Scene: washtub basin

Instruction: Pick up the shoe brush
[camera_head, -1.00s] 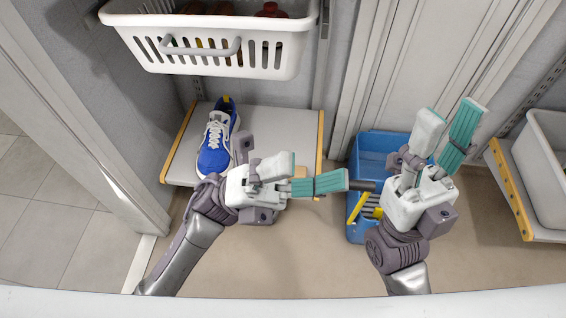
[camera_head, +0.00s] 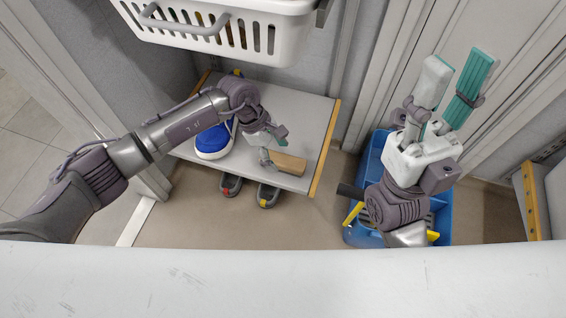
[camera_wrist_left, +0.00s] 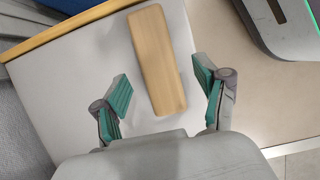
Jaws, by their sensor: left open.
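The shoe brush, a tan wooden block (camera_head: 287,163), lies on the low white shelf (camera_head: 300,112) near its front edge. It also shows in the left wrist view (camera_wrist_left: 157,50), lying lengthwise between and beyond the fingers. My left gripper (camera_head: 274,146) is over the shelf beside the brush, partly hidden by its own wrist. In the wrist view its teal-padded fingers (camera_wrist_left: 162,86) are spread on either side of the brush's near end, with gaps to both. My right gripper (camera_head: 459,72) is open and empty, fingers upward, above the blue crate (camera_head: 372,158).
A blue and white shoe (camera_head: 212,142) stands on the shelf left of the brush, partly behind my arm. A white basket (camera_head: 220,28) hangs above. Two dark objects with red and yellow marks (camera_head: 231,185) (camera_head: 269,196) stick out below the shelf's front.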

